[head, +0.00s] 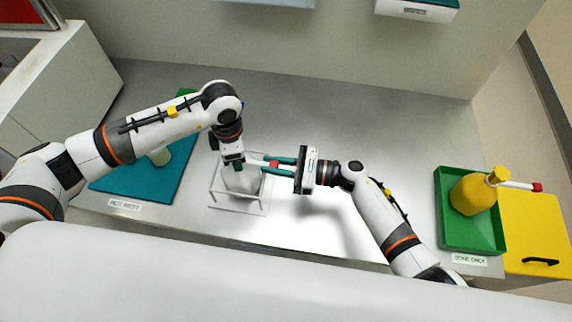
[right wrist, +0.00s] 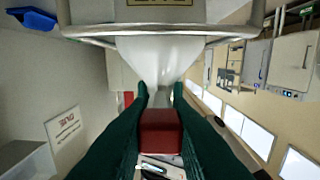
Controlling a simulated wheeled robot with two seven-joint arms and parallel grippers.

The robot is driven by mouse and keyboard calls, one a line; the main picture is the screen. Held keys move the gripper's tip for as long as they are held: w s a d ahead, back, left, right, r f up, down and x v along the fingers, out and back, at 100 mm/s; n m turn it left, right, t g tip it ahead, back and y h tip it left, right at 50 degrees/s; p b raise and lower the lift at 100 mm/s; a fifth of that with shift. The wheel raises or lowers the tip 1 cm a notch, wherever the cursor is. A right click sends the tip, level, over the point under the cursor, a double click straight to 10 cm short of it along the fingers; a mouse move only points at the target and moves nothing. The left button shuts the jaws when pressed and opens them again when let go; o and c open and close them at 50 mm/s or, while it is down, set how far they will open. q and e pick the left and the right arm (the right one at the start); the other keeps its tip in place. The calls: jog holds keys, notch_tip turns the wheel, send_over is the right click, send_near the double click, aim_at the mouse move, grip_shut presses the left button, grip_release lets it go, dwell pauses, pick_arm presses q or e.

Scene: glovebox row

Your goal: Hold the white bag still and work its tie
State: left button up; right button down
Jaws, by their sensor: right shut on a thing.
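The white bag (head: 240,180) hangs in a wire stand (head: 238,209) at the middle of the bench. Its gathered neck (right wrist: 158,58) shows in the right wrist view, narrowing toward my right gripper. My right gripper (head: 272,162) reaches in from the right, with teal fingers shut on the red tie (right wrist: 160,131) beside the neck. The red also shows between the fingers in the head view. My left gripper (head: 232,159) points down from above at the top of the bag. Its fingertips are hidden, so I cannot tell whether it grips the bag.
A green tray (head: 453,232) holding a yellow bottle (head: 473,195) stands at the right, near a yellow cabinet (head: 535,230). The bench between stand and tray is clear.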

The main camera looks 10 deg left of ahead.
jog(key=shift+a, duration=1)
jog(key=c, duration=1.3)
grip_release()
jog(key=shift+d, duration=0.1)
jog(key=d, duration=1.2)
pick_arm(q)
jog(key=o, duration=1.3)
